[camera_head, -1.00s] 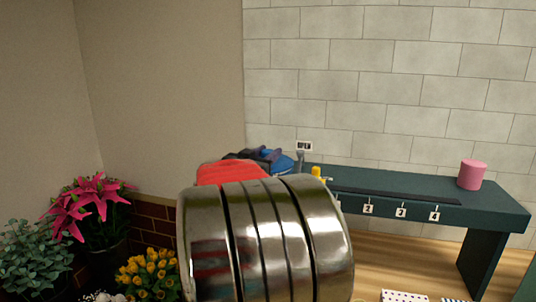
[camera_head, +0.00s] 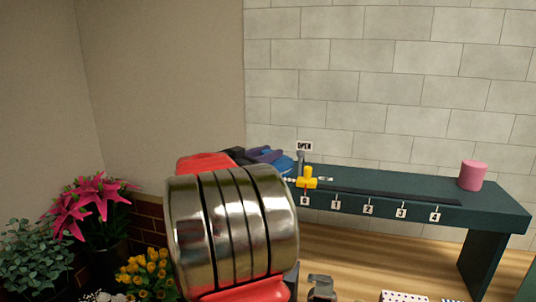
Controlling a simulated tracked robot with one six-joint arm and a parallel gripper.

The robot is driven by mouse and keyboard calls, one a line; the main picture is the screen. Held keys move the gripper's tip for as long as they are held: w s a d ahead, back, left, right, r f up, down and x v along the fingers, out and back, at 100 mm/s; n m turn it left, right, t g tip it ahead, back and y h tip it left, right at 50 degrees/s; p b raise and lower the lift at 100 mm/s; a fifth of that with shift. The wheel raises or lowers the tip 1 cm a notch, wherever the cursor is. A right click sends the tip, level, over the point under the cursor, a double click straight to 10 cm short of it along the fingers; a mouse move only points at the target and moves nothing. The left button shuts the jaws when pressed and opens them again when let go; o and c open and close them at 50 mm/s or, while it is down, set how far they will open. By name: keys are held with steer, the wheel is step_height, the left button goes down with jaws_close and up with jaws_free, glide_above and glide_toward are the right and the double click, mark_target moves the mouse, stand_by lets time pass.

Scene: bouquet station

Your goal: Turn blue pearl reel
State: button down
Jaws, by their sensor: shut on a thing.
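The blue pearl reel (camera_head: 284,165) shows only in part at the left end of the dark green bench, behind my metal-banded, red arm. My gripper (camera_head: 266,155), dark with purplish jaws, is at the reel's upper left and is shut on it; the exact contact is partly hidden. A yellow piece (camera_head: 308,178) stands just right of the reel, near the mark 0, with small pale bits to either side. A small OPEN sign (camera_head: 304,146) stands behind on a grey post.
The dark green bench (camera_head: 400,182) carries a slotted strip with number tags and a pink cylinder (camera_head: 473,175) at its right. Pink flowers (camera_head: 92,208), yellow flowers (camera_head: 148,270) and green foliage (camera_head: 38,255) stand at lower left. A grey metal piece (camera_head: 321,288) shows at the bottom.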

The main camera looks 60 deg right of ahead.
steer(key=shift+w+r, duration=0.1)
steer(key=c, duration=1.3)
jaws_free()
steer(key=shift+o, duration=0.2)
steer(key=shift+a, duration=0.1)
steer(key=v, duration=1.3)
steer(key=shift+a, duration=0.35)
steer(key=shift+w, duration=0.1)
